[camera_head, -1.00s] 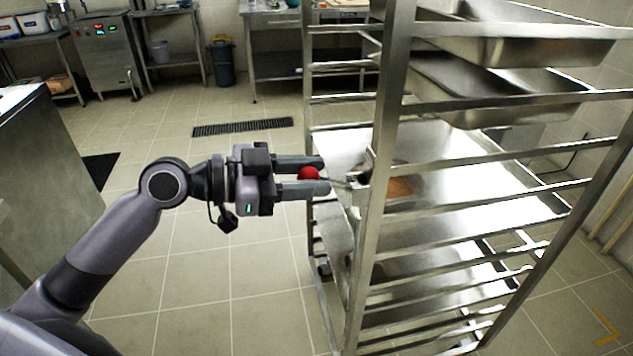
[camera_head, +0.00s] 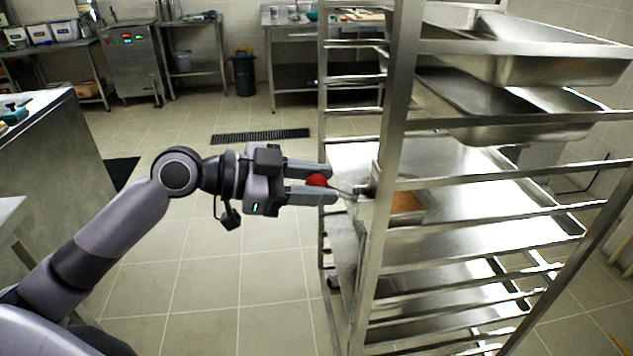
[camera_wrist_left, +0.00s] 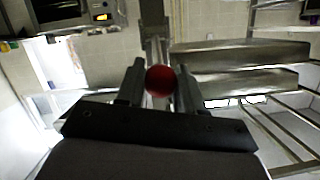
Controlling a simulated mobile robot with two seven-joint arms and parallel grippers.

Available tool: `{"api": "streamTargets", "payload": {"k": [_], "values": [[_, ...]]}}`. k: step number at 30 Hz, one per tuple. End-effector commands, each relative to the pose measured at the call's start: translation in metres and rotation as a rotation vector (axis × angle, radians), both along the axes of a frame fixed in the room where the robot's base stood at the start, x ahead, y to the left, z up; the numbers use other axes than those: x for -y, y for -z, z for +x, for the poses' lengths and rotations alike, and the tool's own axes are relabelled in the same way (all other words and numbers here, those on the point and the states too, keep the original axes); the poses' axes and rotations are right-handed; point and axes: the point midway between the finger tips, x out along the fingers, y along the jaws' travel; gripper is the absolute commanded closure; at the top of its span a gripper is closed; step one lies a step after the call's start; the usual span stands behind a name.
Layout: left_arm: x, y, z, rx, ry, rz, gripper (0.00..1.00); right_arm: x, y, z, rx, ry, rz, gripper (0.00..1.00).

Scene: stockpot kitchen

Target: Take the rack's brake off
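The tall steel rack (camera_head: 388,150) stands at the right of the head view. Its brake lever (camera_head: 345,192) is a thin rod slanting out to the left from a bracket (camera_head: 364,192) on the near post, with a red ball knob (camera_head: 317,180) at its end. My left gripper (camera_head: 323,183) reaches in from the left, with one finger on each side of the knob. In the left wrist view the knob (camera_wrist_left: 160,80) fills the gap between the fingers, which appear closed on it. The fingertips stop short of the post. My right gripper is not in view.
Steel pans (camera_head: 520,60) sit on the rack's upper rails. A steel counter (camera_head: 40,150) stands at the left. A floor drain (camera_head: 260,136) and a bin (camera_head: 243,73) lie beyond my arm. The tiled floor left of the rack is clear.

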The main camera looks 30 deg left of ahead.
Motion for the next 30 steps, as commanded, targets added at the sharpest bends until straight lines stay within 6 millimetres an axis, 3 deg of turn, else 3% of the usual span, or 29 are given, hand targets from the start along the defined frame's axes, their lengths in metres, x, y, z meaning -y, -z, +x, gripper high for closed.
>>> {"api": "streamTargets", "payload": {"k": [1, 2, 13, 30], "values": [[-0.001, -0.005, 0.001, 0.014, -0.003, -0.003, 0.48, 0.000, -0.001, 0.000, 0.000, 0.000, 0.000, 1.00], [-0.001, -0.005, 0.001, 0.013, -0.003, -0.003, 0.42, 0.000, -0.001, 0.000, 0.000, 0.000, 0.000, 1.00], [-0.004, -0.001, -0.001, 0.004, -0.004, 0.001, 0.42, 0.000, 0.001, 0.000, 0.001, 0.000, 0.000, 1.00], [-0.050, -0.018, -0.038, 0.006, -0.004, 0.000, 0.42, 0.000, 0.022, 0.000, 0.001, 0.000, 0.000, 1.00]]}}
